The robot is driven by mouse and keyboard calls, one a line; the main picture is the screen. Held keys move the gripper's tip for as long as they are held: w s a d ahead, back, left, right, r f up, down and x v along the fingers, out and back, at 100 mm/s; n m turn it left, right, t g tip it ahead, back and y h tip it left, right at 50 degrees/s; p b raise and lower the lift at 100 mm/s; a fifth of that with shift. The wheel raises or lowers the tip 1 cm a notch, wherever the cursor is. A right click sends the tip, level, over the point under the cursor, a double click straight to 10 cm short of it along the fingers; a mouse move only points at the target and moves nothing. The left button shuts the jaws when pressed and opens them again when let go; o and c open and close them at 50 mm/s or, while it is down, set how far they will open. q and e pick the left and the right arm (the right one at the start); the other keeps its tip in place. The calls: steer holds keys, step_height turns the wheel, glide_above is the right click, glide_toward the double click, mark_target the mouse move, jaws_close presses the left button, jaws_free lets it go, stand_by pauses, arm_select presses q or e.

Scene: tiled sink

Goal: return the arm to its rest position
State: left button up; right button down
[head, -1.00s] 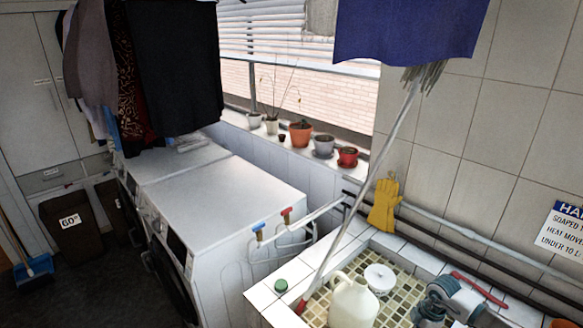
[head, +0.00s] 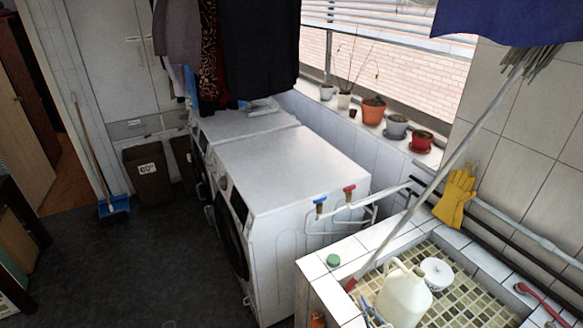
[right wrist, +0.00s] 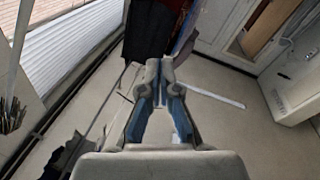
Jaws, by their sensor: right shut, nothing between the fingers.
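My right gripper (right wrist: 164,66) is in the middle of the right wrist view, its blue-grey fingers shut with nothing between them. In the head view only a small part of it (head: 371,316) shows at the bottom edge, left of the cream jug (head: 404,296); the rest is cut off by the frame. My left gripper is not in view.
The tiled sink (head: 379,238) holds the jug, a white lidded pot (head: 436,273) and a leaning mop (head: 447,168). A green cap (head: 333,260) lies on its rim. White machines (head: 290,165) stand behind left. The dark floor (head: 110,265) at left is open.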

steer(key=s+d+f+m+g+h, duration=0.25)
steer(key=s+f+h, duration=0.2)
steer(key=f, duration=0.25)
steer(key=s+d+f+m+g+h, duration=0.2)
steer(key=s+f+m+g+h, duration=0.15)
steer(key=s+f, duration=0.2)
steer(key=s+a+f+g+y, duration=0.1)
steer(key=s+a+f+g, duration=0.1)
steer(key=s+f+g, duration=0.35)
steer(key=s+a+f+g+y, duration=0.1)
steer(key=s+a+f+g, duration=0.15)
steer(key=s, duration=0.65)
steer(key=s+f+n+g, duration=0.1)
steer(key=s+f+g, duration=0.15)
steer(key=f, duration=2.45)
steer(key=s+d+f, duration=0.1)
steer(key=s+f, duration=0.6)
steer(key=s, duration=0.2)
steer(key=s+d+f, duration=0.2)
steer(key=s+f, duration=0.6)
steer(key=s, duration=0.1)
steer(key=shift+d+g, duration=0.3)
steer(key=shift+g, duration=0.05)
steer(key=shift+s+f, duration=0.1)
steer(key=shift+s, duration=0.1)
